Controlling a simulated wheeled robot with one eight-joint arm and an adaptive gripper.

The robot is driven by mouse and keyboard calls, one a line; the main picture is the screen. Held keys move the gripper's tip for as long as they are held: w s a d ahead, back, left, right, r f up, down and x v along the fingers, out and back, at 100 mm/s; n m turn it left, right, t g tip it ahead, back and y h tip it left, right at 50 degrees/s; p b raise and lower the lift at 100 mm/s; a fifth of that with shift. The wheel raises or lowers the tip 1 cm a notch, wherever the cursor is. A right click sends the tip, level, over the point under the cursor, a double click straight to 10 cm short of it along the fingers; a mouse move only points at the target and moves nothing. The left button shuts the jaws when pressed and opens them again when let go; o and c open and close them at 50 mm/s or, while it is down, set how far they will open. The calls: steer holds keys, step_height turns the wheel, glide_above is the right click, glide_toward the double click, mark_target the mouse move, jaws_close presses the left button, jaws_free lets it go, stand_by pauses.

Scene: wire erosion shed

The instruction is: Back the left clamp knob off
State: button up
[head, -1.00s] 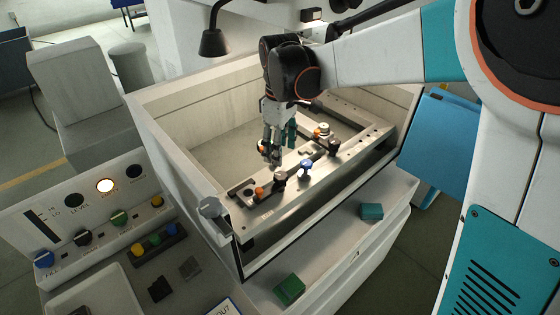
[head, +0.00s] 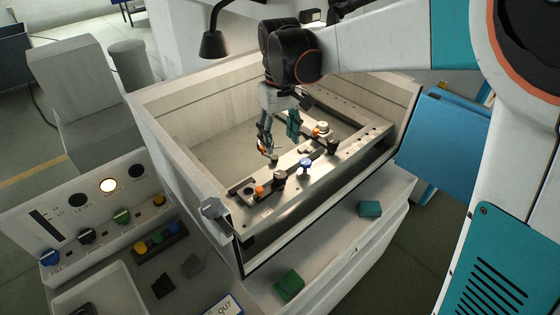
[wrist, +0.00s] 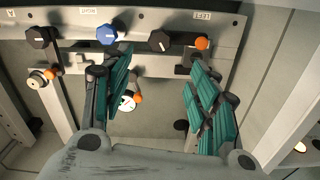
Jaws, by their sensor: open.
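The left clamp knob is black with a pale mark on top, and stands on the metal clamp bar near an upside-down LEFT label in the wrist view (wrist: 160,40). In the head view the knob (head: 279,176) is the black one between an orange ball and a blue knob. My gripper (head: 279,138) is open and empty above and behind the bar. In the wrist view its teal-padded fingers (wrist: 160,62) are spread wide, with the knob ahead between their tips, apart from both.
A blue knob (wrist: 107,35) and another black knob (wrist: 39,37) share the bar, with an orange ball (wrist: 202,43) beside the left knob. A small round dial (wrist: 127,102) lies between my fingers. Tank walls (head: 185,160) surround the bar.

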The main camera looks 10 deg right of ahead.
mark_target(280, 174)
step_height(280, 174, down, 13)
steer(key=m, duration=1.1)
steer(key=shift+s+r+m+p, duration=0.1)
steer(key=shift+r+m+p, duration=0.05)
steer(key=shift+m+p, duration=0.25)
steer(key=shift+c, duration=0.6)
steer(key=c, duration=1)
